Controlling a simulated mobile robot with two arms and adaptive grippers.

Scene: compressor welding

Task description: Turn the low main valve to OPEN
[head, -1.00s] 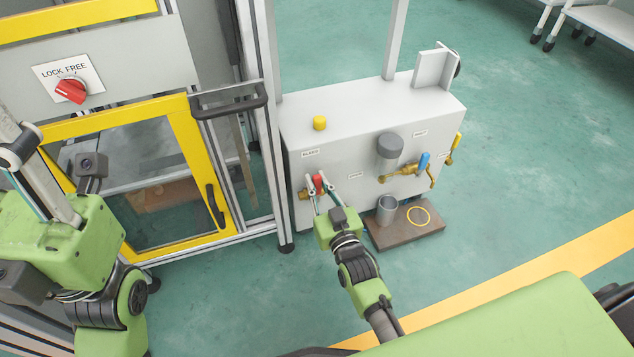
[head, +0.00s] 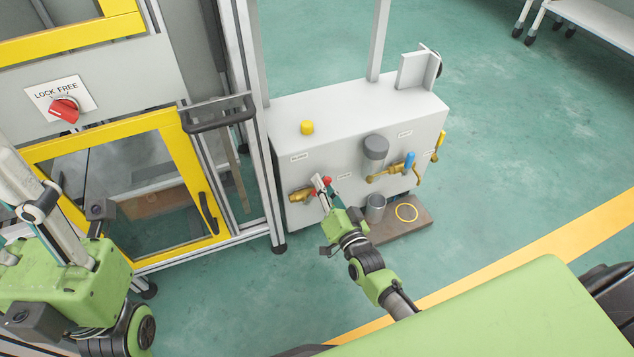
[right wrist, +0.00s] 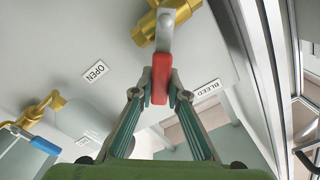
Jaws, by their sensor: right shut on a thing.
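The low main valve is a brass fitting (head: 300,195) low on the front of the white cabinet, at its left end. Its red lever (head: 327,181) leans up and to the right. My right gripper (head: 323,188) comes from the lower right and is shut on this lever. In the right wrist view the red lever (right wrist: 161,76) sits between the two fingertips (right wrist: 160,92), with the brass body (right wrist: 160,22) above it. An OPEN label (right wrist: 95,71) and a BLEED label (right wrist: 207,87) flank the lever there. My left gripper (head: 22,185) is at the left edge, its fingertips unclear.
The white cabinet (head: 350,115) carries a yellow button (head: 307,127), a blue-handled valve (head: 409,162) and a yellow-handled valve (head: 438,142). A metal cup (head: 375,208) stands on a brown board (head: 405,228) at its foot. A yellow-framed enclosure door (head: 185,165) is left.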

